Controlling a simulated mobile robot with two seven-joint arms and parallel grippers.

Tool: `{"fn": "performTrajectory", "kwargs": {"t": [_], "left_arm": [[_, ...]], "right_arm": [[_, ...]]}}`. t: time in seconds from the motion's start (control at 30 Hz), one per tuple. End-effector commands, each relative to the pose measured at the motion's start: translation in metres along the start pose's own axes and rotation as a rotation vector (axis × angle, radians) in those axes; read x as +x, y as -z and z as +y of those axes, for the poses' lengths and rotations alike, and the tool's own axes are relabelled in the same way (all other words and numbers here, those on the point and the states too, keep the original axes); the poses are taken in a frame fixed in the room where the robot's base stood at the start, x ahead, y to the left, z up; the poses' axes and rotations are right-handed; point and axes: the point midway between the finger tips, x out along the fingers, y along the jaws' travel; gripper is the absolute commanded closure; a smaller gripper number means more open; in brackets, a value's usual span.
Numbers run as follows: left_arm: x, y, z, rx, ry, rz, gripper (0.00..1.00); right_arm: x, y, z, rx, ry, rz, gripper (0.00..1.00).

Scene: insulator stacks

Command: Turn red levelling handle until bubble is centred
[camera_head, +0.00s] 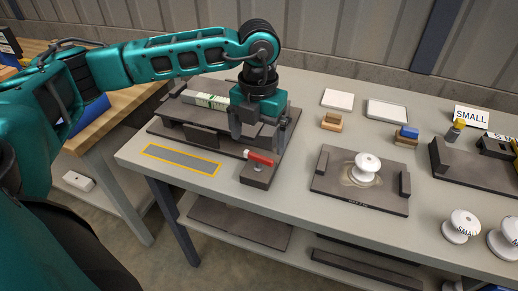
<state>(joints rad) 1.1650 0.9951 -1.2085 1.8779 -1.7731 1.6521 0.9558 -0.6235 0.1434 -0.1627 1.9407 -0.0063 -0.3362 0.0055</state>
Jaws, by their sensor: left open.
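The red levelling handle (260,158) sits on a small dark block (257,175) at the front right corner of a dark levelling fixture (187,135). A pale level with green markings (206,101) lies along the top of the fixture. The bubble is too small to read. My left gripper (260,134) points down over the right end of the fixture, just behind the handle. Its fingers are open, and I see nothing held between them. The gripper and arm hide part of the level's right end. My right gripper is not in view.
An orange-bordered grey strip (181,160) marks the table's front left. A dark plate (359,184) with a white insulator (366,167) stands to the right. More white insulators (461,226) stand at the front right. Small trays (338,99) lie behind.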

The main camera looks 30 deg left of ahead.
Motion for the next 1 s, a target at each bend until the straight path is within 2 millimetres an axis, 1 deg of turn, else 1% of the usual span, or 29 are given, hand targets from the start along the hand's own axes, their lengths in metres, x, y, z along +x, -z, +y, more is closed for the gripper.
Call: {"fn": "performTrajectory", "kwargs": {"t": [0.03,0.1,0.2,0.3,0.43,0.67,1.0], "left_arm": [[0.011,0.001,0.0,-0.001,-0.001,0.004,0.0],[0.022,0.0,0.0,-0.001,-0.001,0.003,0.0],[0.035,0.0,0.0,0.0,0.0,0.002,0.0],[0.043,0.0,0.0,0.001,0.0,0.002,0.0],[0.047,0.0,0.0,0.001,0.001,0.0,0.0],[0.047,0.0,0.0,0.001,0.001,0.0,0.0],[0.047,0.0,0.0,0.001,0.001,0.0,0.33]], "right_arm": [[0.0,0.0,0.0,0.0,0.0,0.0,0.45],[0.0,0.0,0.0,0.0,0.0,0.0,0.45],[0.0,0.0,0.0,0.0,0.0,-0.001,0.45],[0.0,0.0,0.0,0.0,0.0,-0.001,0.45],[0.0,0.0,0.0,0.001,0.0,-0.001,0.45],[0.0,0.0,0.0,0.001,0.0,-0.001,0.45],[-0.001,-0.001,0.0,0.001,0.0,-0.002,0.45]]}}
